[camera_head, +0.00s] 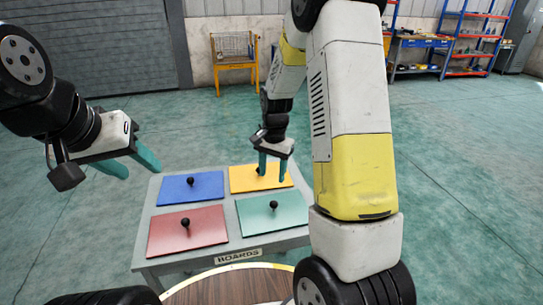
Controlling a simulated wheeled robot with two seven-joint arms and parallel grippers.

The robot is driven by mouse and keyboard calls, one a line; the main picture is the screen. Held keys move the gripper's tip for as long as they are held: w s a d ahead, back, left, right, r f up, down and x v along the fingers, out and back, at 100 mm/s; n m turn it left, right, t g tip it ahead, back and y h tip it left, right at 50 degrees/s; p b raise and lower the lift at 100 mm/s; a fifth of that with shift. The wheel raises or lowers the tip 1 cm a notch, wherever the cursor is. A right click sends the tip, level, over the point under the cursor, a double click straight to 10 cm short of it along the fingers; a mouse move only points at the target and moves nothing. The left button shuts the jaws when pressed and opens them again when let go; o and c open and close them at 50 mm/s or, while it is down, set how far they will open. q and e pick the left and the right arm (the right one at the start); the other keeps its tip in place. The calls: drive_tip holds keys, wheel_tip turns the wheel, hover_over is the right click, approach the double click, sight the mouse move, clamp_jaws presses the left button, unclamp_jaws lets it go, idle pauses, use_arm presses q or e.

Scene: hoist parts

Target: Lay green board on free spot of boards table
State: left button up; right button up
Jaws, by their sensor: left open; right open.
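The green board (287,214) lies flat at the front right of the boards table (164,265), with a black knob (274,205) standing on it. A blue board (175,191), a yellow board (243,182) and a red board (163,236) lie on the same table, each with a black knob. My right gripper (272,175) points down over the yellow board, open, its teal fingers either side of that board's knob in the picture; I cannot tell if they touch it. My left gripper (138,165) is open and empty, left of the table.
A brown round surface (225,287) with a pale rim is at the bottom, in front of the boards table. Narrow grey margins show between the boards. A yellow stand with a wire basket (234,55) and blue-orange shelves (470,38) stand far back. Open floor surrounds the table.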

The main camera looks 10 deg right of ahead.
drive_tip(key=s+r+n+t+y, duration=0.15)
drive_tip(key=s+r, duration=0.25)
drive_tip(key=r, duration=0.4)
drive_tip(key=s+r+n+t, duration=0.1)
drive_tip(key=s+r+n, duration=0.1)
drive_tip(key=s+r, duration=0.35)
drive_tip(key=s+a+r+n+t, duration=0.1)
drive_tip(key=s+r+n+t, duration=0.2)
drive_tip(key=s+r, duration=0.6)
drive_tip(key=s+n, duration=0.2)
drive_tip(key=s, duration=0.2)
drive_tip(key=shift+s+a+r, duration=0.15)
drive_tip(key=shift+a+r, duration=0.05)
drive_tip(key=shift+r, duration=0.1)
